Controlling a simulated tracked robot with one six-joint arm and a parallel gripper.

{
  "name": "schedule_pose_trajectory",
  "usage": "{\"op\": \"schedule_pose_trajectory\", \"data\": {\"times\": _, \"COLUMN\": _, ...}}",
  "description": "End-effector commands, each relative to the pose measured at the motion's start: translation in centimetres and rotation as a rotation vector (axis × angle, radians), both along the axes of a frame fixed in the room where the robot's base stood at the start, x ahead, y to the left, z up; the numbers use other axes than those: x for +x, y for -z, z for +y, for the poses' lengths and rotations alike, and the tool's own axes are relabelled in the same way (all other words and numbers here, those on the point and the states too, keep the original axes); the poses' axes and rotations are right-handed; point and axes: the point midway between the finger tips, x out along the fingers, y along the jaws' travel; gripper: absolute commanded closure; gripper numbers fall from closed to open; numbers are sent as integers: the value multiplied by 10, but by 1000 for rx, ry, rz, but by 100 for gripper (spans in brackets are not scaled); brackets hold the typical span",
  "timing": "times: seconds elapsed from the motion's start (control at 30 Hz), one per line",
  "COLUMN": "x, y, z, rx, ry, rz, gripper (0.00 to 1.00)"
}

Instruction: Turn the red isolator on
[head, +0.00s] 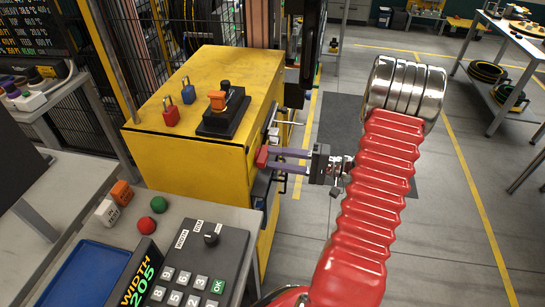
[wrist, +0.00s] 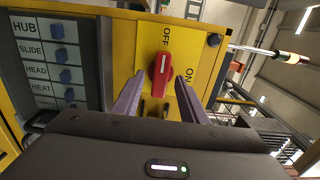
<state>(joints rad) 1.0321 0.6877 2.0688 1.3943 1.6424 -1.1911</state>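The red isolator (wrist: 161,68) is a knob on a yellow panel. In the wrist view its white mark points up toward the OFF label (wrist: 166,37); the ON label (wrist: 190,76) is to its right. In the head view the red isolator (head: 261,156) shows on the side of the yellow cabinet. My gripper (wrist: 158,80) is open, with its two purple fingers on either side of the knob. Small gaps show between fingers and knob, so it is not gripped. In the head view my gripper (head: 273,159) reaches the cabinet side from the right.
The yellow cabinet (head: 185,150) carries red and blue padlocks and a black control with an orange part. Blue switches labelled HUB, SLIDE, HEAD and HEAT (wrist: 64,55) are left of the isolator. A grey keypad console (head: 190,260) stands in front.

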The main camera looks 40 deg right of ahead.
Motion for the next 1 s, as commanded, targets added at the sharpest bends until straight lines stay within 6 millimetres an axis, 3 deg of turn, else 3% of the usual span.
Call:
{"op": "schedule_pose_trajectory", "data": {"times": 0.2, "x": 15, "y": 0, "z": 13, "rx": -1, "ry": -1, "rz": 0, "gripper": 61}}
{"op": "schedule_pose_trajectory", "data": {"times": 0.53, "x": 17, "y": 0, "z": 15, "rx": -1, "ry": 1, "rz": 0, "gripper": 61}}
{"op": "schedule_pose_trajectory", "data": {"times": 1.0, "x": 17, "y": 0, "z": 15, "rx": -1, "ry": 1, "rz": 1, "gripper": 93}}
